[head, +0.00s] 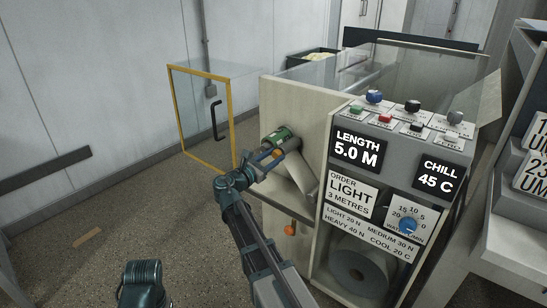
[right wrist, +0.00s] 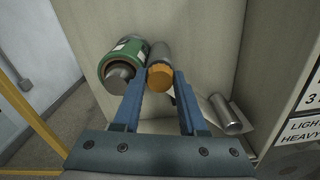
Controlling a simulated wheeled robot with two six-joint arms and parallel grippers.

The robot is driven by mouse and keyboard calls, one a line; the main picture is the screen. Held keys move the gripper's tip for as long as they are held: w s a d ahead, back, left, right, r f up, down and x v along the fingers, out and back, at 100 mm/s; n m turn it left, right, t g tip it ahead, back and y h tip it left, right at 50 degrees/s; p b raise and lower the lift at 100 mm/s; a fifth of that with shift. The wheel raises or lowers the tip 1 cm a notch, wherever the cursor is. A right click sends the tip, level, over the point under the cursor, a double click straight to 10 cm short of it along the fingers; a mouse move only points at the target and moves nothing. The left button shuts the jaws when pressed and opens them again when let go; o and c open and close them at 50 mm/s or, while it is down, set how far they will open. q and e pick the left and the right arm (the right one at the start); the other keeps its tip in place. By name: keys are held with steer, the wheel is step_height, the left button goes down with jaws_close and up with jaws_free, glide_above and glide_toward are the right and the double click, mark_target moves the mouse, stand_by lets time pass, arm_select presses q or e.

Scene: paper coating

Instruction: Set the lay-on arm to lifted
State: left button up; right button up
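A grey roller with an orange end knob (right wrist: 160,76) stands out from the pale panel, close beside a green-banded roll (right wrist: 125,58). It looks like the lay-on arm's roller; I cannot tell whether the two touch. In the head view, the orange knob (head: 278,153) and green roll (head: 281,134) are at the machine's left side. My right gripper (right wrist: 159,80) is open, its two blue fingers on either side of the knob; contact is not clear. In the head view my right gripper (head: 265,162) is at the knob and partly hides it. My left gripper is not in view.
A second orange knob (head: 290,230) is lower on the machine. The control panel (head: 358,151) with displays, buttons and a dial faces right of my arm. A yellow-framed clear guard door (head: 203,118) stands open at the left. A metal roller (right wrist: 226,114) is lower right.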

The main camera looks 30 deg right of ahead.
jaws_close()
stand_by(1.1)
